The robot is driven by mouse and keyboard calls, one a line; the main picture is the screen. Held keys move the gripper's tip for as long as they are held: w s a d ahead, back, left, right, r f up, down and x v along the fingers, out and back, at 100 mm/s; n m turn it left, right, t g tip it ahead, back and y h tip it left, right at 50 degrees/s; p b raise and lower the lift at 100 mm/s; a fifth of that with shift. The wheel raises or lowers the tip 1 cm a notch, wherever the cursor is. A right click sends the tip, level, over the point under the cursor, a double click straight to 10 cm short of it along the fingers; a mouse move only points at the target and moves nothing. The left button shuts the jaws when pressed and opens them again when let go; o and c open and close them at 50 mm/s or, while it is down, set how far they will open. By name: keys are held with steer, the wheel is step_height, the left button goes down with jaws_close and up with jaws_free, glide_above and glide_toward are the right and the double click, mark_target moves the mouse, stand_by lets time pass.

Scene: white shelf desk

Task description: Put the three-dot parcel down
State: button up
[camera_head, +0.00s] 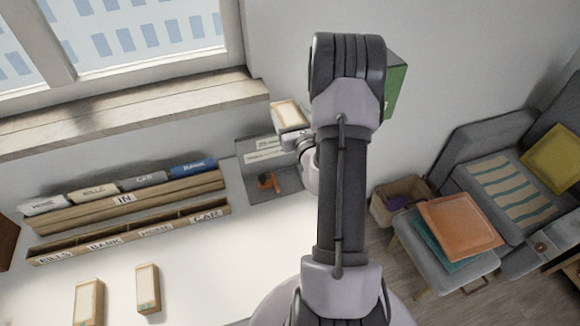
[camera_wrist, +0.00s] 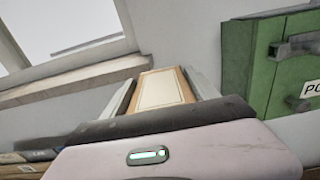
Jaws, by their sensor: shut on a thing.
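My gripper (camera_wrist: 163,92) is shut on a tan parcel with a cream, bordered face. The parcel (camera_head: 287,114) is held up in the air in front of the wall, left of my arm. It also shows between the two grey fingers in the wrist view (camera_wrist: 160,88). No dots can be made out on its visible face, so I cannot tell its marking. Two similar parcels, one at the left (camera_head: 89,301) and one to its right (camera_head: 148,288), stand on the white desk.
A labelled sorting rack (camera_head: 130,235) and a row of labelled files (camera_head: 120,187) stand along the desk's back. A green box (camera_wrist: 285,65) hangs on the wall. The desk's middle is clear. A basket and chair stand right.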

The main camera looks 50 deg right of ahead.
step_height(320, 180, down, 28)
steer(key=b, duration=0.9)
steer(key=shift+a+b, duration=0.1)
steer(key=shift+b, duration=0.25)
steer(key=o, duration=1.8)
steer(key=shift+r, duration=0.1)
